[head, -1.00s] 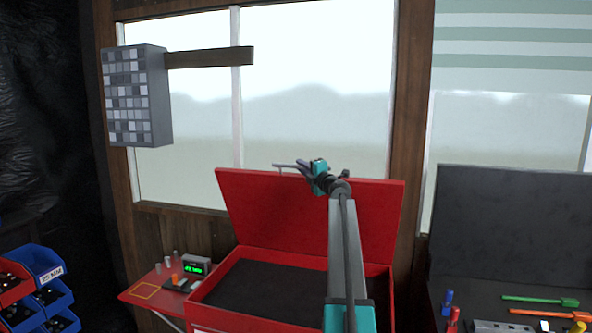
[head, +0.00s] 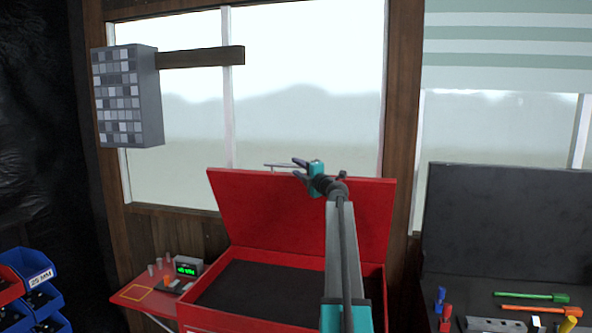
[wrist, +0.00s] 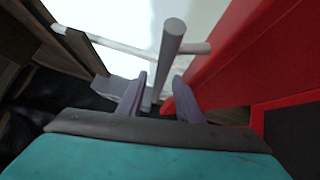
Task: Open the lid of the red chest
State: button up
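The red chest (head: 372,280) stands in the middle of the head view. Its lid (head: 300,215) is raised, leaning back near upright, and the dark inside shows. A thin grey handle bar (head: 275,166) shows at the lid's top edge, and the handle also shows in the wrist view (wrist: 172,40). My gripper (head: 299,169) is at the lid's top edge, just right of the bar. In the wrist view its two fingers (wrist: 158,98) are apart, with the handle's grey rod showing in the gap between them. Whether either finger touches the rod I cannot tell.
A red side table (head: 133,300) with a small green-lit display (head: 187,268) stands left of the chest. Blue bins (head: 38,283) are at the lower left. A dark open case with tools (head: 500,225) is at right. A grey cabinet (head: 128,97) hangs at upper left.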

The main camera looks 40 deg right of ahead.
jog(key=b+v, duration=0.3)
jog(key=v, duration=0.8)
jog(key=shift+s+b, duration=0.25)
jog(key=shift+b, duration=0.15)
jog(key=shift+s, duration=0.15)
